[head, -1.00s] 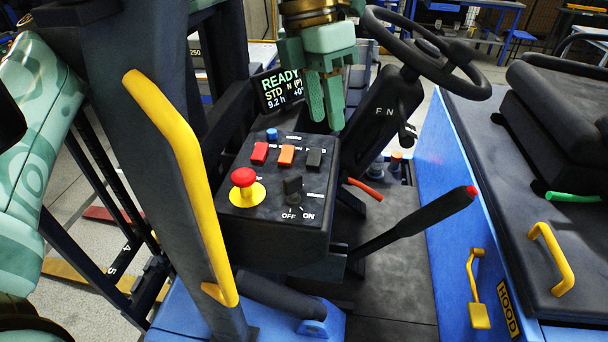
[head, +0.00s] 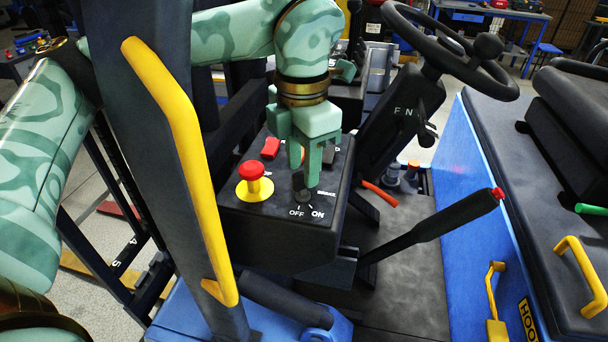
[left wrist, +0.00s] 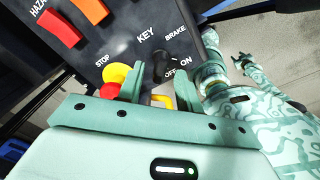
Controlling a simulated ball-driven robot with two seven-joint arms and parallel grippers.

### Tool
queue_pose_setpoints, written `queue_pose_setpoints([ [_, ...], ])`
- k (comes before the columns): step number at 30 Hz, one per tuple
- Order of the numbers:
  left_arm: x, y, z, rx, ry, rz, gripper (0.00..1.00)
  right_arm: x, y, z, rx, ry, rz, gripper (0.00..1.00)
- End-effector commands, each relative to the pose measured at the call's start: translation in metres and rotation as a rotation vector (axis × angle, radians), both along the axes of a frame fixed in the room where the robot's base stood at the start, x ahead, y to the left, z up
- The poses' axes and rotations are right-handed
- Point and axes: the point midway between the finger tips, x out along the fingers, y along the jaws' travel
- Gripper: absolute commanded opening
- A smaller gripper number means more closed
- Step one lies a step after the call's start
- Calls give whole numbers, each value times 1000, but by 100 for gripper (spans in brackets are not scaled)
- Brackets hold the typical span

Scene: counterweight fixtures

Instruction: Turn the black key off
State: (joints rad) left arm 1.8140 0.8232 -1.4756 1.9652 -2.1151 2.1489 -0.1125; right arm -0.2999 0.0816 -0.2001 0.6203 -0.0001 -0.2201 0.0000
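The black key (head: 303,195) is on the dark control panel (head: 262,226), above the OFF and ON labels. It also shows in the left wrist view (left wrist: 161,64), near the KEY label. My left gripper (head: 304,178) points down right over the key. In the left wrist view its two fingers (left wrist: 160,84) are apart, with the key in line with the gap between them; I see no clear contact. I cannot tell which label the key points at. A teal gripper, seemingly my right one (left wrist: 244,61), shows small in the left wrist view, away from the panel.
A red stop button (head: 251,170) on a yellow base stands left of the key. Red and orange rocker switches (left wrist: 58,27) lie behind. A yellow handrail (head: 184,150), a lever (head: 430,224) and a steering wheel (head: 450,52) surround the panel.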

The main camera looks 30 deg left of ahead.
Motion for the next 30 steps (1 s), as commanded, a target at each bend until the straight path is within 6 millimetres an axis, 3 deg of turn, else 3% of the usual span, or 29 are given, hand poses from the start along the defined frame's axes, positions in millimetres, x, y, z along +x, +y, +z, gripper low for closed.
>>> queue_pose_setpoints([
  [5,0,0,-20,0,0,-1,35,-1,0,-4,0,2,0,47],
  [14,0,0,-22,0,-1,-1,35,-1,2,-4,2,3,-1,47],
  [15,0,0,-22,0,-1,-1,33,-1,2,-4,2,3,-1,47],
  [18,0,0,-22,-1,-1,-1,5,-2,2,-4,3,3,-1,47],
  [19,0,0,-22,-1,-1,-1,0,-2,2,-4,3,3,-1,47],
  [30,0,0,-22,0,-1,33,0,-1,2,-2,3,2,-1,47],
])
